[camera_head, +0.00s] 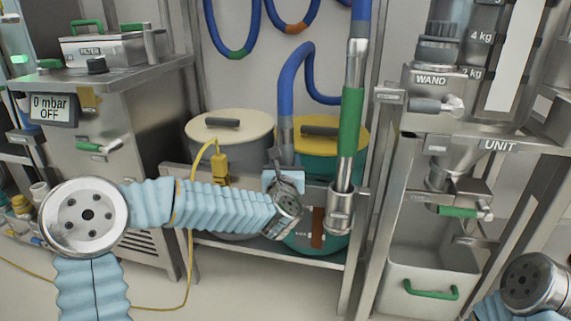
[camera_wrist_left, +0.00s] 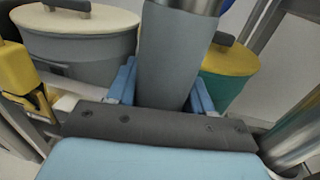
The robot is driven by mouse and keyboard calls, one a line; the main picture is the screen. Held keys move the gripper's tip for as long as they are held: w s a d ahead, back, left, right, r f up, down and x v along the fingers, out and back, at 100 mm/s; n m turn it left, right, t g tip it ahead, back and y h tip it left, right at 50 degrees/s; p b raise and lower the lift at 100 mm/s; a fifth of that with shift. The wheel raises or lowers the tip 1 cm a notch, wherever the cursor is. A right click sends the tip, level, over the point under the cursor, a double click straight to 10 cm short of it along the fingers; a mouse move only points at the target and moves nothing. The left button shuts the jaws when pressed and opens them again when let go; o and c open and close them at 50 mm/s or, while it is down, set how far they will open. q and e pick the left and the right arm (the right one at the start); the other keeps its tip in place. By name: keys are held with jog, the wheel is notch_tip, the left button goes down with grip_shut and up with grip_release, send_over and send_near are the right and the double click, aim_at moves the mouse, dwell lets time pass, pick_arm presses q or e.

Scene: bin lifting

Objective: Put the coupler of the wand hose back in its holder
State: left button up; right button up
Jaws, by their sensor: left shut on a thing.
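The wand hose (camera_head: 291,78) is blue and arcs down to a grey coupler (camera_head: 286,133). My left gripper (camera_head: 283,178) is shut on the coupler, which stands roughly upright in front of the drums. In the left wrist view the grey coupler (camera_wrist_left: 167,65) sits between the two blue fingers (camera_wrist_left: 163,92), with a metal part at its top. The coupler's lower end is hidden by the gripper. The wand (camera_head: 350,120), with a green grip, stands just right of it, its foot in a steel cup (camera_head: 340,208). I cannot make out the coupler's holder for sure. My right gripper is out of view.
Behind the gripper stand a cream-lidded drum (camera_head: 232,125) and a yellow-lidded green drum (camera_head: 328,235). A yellow plug (camera_head: 220,168) hangs left of the gripper. A steel frame post (camera_head: 388,180) and the unit (camera_head: 500,145) stand to the right, the filter cabinet (camera_head: 120,125) to the left.

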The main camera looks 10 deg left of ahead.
pick_arm(q)
jog(key=o, duration=1.4)
jog(key=shift+c, duration=0.2)
jog(key=shift+f, duration=0.1)
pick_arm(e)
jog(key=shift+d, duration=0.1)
pick_arm(q)
jog(key=shift+s, duration=0.2)
jog(key=s+d+b, duration=0.1)
jog(key=s+d, duration=0.1)
jog(key=s, duration=1.1)
jog(key=shift+d, duration=0.2)
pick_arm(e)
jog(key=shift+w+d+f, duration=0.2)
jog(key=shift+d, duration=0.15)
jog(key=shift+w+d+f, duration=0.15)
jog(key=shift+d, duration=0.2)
pick_arm(q)
jog(key=shift+s, duration=0.1)
